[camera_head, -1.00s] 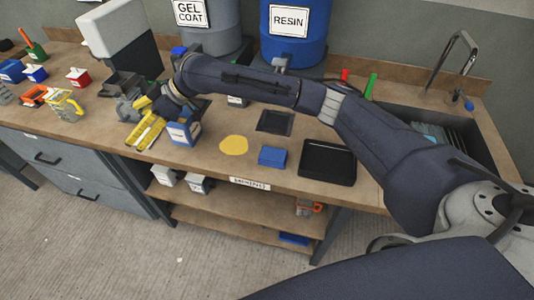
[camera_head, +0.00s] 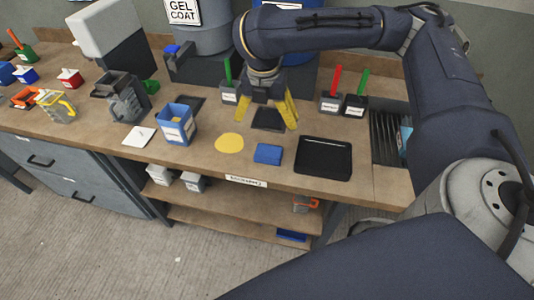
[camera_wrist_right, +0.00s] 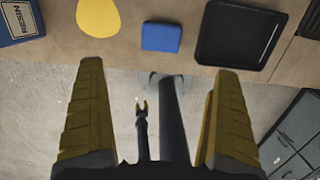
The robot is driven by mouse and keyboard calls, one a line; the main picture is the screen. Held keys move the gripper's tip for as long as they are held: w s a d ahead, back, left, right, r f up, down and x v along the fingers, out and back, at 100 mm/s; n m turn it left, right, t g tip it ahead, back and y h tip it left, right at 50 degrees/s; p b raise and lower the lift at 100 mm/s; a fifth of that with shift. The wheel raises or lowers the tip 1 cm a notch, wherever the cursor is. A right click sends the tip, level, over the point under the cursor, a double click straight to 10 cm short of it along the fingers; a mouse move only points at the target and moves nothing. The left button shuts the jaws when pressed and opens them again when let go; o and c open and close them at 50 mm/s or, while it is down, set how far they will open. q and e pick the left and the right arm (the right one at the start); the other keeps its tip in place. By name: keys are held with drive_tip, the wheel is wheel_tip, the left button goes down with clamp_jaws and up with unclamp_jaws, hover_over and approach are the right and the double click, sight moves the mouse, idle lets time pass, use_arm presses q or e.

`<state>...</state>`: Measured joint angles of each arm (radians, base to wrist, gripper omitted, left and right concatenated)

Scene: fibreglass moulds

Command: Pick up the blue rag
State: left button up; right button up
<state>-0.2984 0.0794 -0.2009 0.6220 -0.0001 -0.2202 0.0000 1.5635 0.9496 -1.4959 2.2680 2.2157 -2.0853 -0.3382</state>
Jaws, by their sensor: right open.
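The blue rag (camera_head: 268,153) is a small folded rectangle lying flat on the brown bench, between a yellow round patch and a black tray. It also shows at the top middle of the right wrist view (camera_wrist_right: 161,37). My right gripper (camera_head: 268,120) has yellow fingers spread apart, with nothing between them. It is above the bench, over the dark square plate behind the rag. In the right wrist view, the rag lies beyond the fingertips (camera_wrist_right: 160,75), apart from them. My left gripper is not in view.
The yellow patch (camera_head: 229,143) and a blue resin container (camera_head: 175,125) lie left of the rag. The black tray (camera_head: 323,158) is at its right. Small pots with red and green handles (camera_head: 332,100) stand behind. The bench's front edge (camera_head: 245,181) is close to the rag.

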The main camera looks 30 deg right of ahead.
approach(268, 151)
drive_tip(key=f, duration=0.5)
drive_tip(key=shift+w+d+f, duration=0.2)
drive_tip(key=shift+w, duration=0.1)
drive_tip(key=shift+w+d+f, duration=0.1)
drive_tip(key=shift+d+f, duration=0.05)
drive_tip(key=shift+f, duration=1.2)
drive_tip(key=shift+d+f, duration=0.2)
drive_tip(key=shift+f, duration=1.1)
drive_tip(key=shift+c, duration=0.2)
drive_tip(key=c, duration=1.1)
